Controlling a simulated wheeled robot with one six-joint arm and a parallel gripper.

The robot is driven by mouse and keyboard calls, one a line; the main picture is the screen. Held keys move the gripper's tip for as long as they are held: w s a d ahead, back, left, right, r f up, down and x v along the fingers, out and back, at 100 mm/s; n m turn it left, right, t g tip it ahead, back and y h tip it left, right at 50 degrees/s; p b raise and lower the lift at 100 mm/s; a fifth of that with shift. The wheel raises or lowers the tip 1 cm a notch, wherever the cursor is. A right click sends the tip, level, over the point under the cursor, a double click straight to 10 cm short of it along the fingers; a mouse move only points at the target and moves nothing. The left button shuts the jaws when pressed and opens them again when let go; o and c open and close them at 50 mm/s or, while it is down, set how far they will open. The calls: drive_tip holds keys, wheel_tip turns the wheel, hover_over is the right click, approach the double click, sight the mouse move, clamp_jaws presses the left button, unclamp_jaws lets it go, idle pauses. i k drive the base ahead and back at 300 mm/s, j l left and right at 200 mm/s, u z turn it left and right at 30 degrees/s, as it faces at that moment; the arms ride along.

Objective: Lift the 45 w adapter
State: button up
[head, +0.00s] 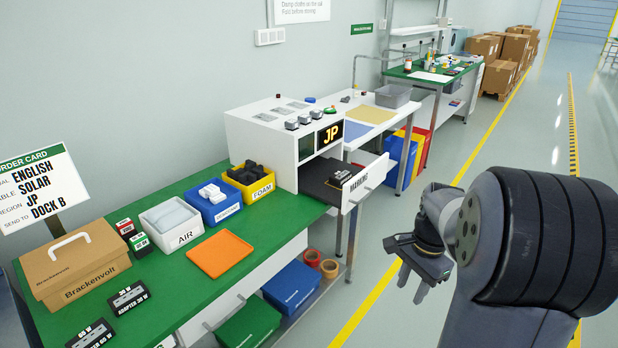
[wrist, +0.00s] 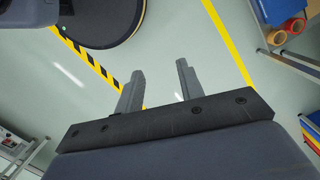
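I cannot make out an adapter marked 45 W in either view. Two dark labelled pieces lie at the front left of the green bench in the head view: one seems to read adapter 30 W (head: 128,299), the other, partly cut off by the bottom edge, seems to read 65 W (head: 91,336). My gripper (head: 414,284) hangs over the floor to the right of the benches, well away from these pieces. In the wrist view its two fingers (wrist: 160,70) stand apart with nothing between them.
The green bench (head: 275,238) holds a cardboard box (head: 75,265), an orange tray (head: 220,254), and grey, blue and yellow bins. An order card (head: 40,188) stands at left. Floor around my gripper is clear.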

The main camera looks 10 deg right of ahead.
sight(342, 176)
drive_tip(key=i+l+u, duration=0.35)
drive_tip(key=i, duration=0.3)
drive_tip(key=i+l+u, duration=0.4)
drive_tip(key=i+l, duration=0.55)
drive_tip(key=l, duration=0.15)
drive_tip(key=i+l, duration=0.3)
drive_tip(key=l, duration=0.15)
